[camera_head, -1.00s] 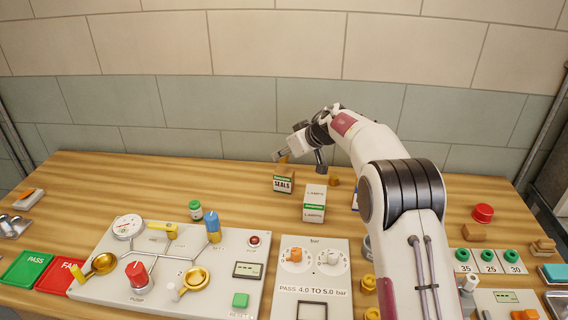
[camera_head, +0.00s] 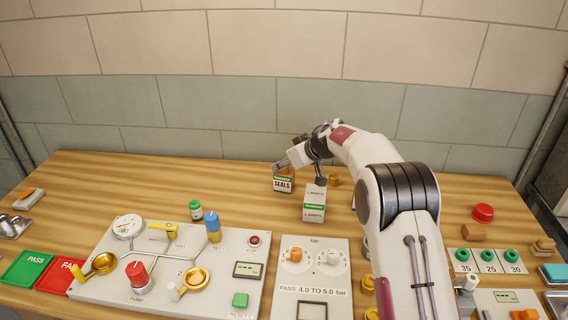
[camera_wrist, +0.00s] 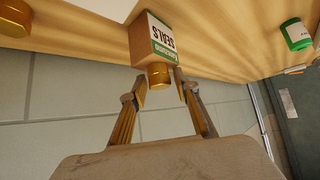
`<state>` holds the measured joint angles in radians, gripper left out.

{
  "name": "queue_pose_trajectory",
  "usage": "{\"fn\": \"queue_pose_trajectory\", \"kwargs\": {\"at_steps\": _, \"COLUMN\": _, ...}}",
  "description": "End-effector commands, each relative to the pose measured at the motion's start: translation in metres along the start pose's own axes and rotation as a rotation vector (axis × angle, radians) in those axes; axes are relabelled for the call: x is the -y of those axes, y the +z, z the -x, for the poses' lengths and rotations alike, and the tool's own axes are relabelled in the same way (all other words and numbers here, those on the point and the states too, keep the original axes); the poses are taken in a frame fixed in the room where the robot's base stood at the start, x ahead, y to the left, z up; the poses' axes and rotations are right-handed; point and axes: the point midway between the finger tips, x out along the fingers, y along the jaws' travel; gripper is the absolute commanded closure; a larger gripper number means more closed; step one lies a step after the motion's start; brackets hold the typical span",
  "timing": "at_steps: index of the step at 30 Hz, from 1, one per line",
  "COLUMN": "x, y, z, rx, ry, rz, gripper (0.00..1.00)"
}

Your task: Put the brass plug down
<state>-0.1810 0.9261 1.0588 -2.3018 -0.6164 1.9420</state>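The brass plug (camera_wrist: 158,75) is a short golden cylinder. In the wrist view it sits between the fingertips of my gripper (camera_wrist: 160,88), which close in on both sides of it with hardly any gap. It is close to the SEALS box (camera_wrist: 161,36), over or beside its top edge. In the head view my gripper (camera_head: 278,166) is at the top of the SEALS box (camera_head: 283,185). The plug does not show clearly there, and I cannot tell whether it touches a surface.
The LAMPS box (camera_head: 314,203) stands right of the SEALS box, with another brass-coloured piece (camera_head: 334,180) behind it. A small green-capped bottle (camera_head: 196,211) and the valve panel (camera_head: 120,262) are left and nearer. The wooden table (camera_head: 120,175) is clear at the back left.

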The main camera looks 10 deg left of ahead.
Motion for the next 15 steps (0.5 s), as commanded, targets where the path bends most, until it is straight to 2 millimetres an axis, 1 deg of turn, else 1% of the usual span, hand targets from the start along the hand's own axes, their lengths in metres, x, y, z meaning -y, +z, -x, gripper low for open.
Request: {"fn": "queue_pose_trajectory", "kwargs": {"at_steps": 15, "x": 0.0000, "y": -0.0031, "z": 0.0029, "rx": -0.001, "ry": 0.000, "rz": -0.001, "gripper": 0.61}}
